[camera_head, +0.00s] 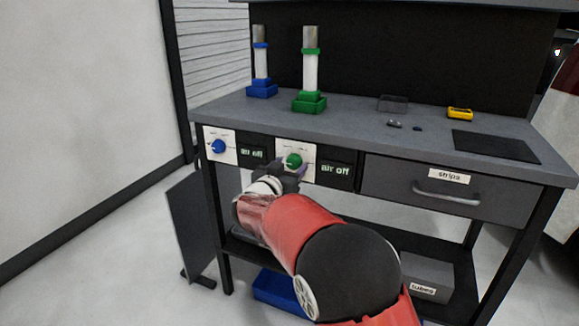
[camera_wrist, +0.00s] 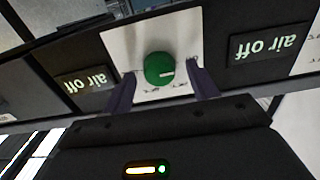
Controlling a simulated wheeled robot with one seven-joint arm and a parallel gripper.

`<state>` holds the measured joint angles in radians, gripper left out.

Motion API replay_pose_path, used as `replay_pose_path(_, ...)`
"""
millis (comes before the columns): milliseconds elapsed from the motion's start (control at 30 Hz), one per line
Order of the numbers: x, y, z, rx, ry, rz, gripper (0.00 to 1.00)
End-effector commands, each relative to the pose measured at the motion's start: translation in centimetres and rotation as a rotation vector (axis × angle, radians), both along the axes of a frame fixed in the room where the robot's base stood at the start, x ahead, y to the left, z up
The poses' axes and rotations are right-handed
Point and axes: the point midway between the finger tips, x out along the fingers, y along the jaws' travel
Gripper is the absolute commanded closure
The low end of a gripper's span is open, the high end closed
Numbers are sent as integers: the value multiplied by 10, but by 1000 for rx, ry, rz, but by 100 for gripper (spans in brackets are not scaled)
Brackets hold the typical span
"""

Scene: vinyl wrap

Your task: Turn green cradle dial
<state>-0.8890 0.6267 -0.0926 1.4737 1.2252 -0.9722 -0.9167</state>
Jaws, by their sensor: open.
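The green dial (camera_head: 293,161) sits on a white plate on the bench's front, below the green cradle (camera_head: 310,101). The plate's right neighbour is a dark display (camera_head: 335,169) reading "air off". In the wrist view the green dial (camera_wrist: 159,69) shows upside down, with a pale mark on its face pointing to the right there. My gripper (camera_wrist: 160,84) is open, one finger on each side of the dial, with a visible gap on both sides. In the head view my gripper (camera_head: 290,172) partly covers the lower part of the plate. Whether a finger touches the plate cannot be told.
A blue dial (camera_head: 218,146) with its own "air off" display (camera_head: 251,153) is to the left. The blue cradle (camera_head: 261,90) stands above it. A "strips" drawer (camera_head: 480,203) with a handle is to the right. A blue bin (camera_head: 277,290) is below.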

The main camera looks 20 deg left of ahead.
Motion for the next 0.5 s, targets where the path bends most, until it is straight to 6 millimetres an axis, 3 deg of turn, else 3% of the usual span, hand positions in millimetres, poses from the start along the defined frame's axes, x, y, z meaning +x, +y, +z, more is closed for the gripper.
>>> replay_pose_path(267,3,-1,0,0,1,0,41)
replay_pose_path(500,2,0,0,0,0,0,71)
